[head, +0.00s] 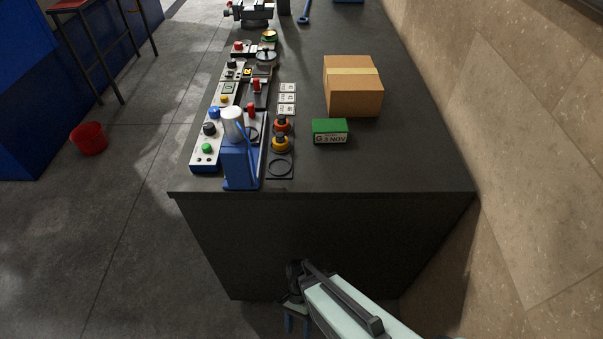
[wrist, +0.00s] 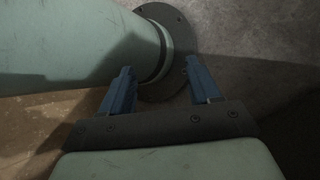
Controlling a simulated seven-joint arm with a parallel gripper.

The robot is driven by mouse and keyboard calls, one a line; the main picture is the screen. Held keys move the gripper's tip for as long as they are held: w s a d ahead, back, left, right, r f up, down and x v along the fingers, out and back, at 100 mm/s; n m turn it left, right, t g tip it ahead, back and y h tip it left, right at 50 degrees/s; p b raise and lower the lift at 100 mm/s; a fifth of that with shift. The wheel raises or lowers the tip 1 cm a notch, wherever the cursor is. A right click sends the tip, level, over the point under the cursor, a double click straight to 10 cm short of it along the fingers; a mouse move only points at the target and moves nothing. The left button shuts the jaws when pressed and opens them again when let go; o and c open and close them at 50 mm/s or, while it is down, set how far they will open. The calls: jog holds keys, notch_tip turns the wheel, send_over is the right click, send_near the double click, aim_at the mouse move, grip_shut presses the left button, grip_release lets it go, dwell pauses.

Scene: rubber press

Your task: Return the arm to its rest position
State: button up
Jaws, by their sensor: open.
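My arm reaches in from the bottom of the head view, in front of the workbench (head: 330,235). My gripper (head: 297,326) hangs below the level of the bench top, apart from the bench's front face. In the wrist view my gripper (wrist: 160,85) shows two blue fingers spread wide apart with nothing between them. Behind the fingers are a pale green link and a dark round base plate of my own, with the grey floor around them.
On the bench stand a blue press (head: 240,160), a green box (head: 330,132), a cardboard box (head: 352,95) and several control panels. A stone wall (head: 520,150) is close on the right. A red bucket (head: 89,139) stands on the open floor at left.

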jog(key=s+d+f+n, duration=0.1)
jog(key=d+n, duration=0.2)
jog(key=d, duration=0.6)
jog(key=s+d+f+n+t, duration=0.1)
jog(key=d+n, duration=0.3)
jog(key=d, duration=0.5)
jog(key=shift+d+f+t, duration=0.15)
jog(key=shift+f+t, duration=0.15)
jog(key=shift+f, duration=0.1)
dwell(1.7)
